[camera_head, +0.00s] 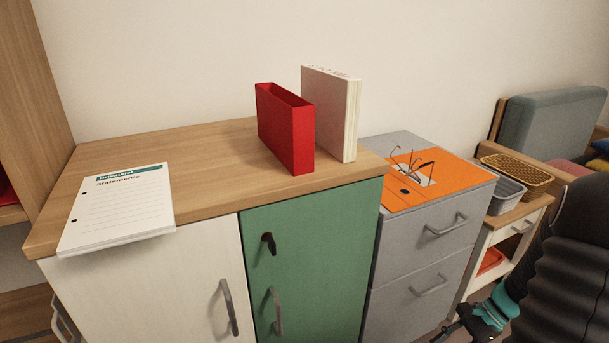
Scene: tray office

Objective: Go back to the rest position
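My gripper (462,328) shows as a black and teal form at the bottom right, beside a large black ribbed shape and in front of the grey drawer unit. Its lower part is cut off by the picture's edge. Its fingers are too small and dark to tell whether they are open or shut. I see nothing clearly held in it. It is apart from the things on the cabinet top.
A wood-topped cabinet (215,180) bears a paper pad (120,210), a red open box (290,135) and a white binder (328,115). Glasses (412,168) lie on an orange-topped grey drawer unit (425,240). Baskets (515,172) and a grey seat (550,120) stand at right.

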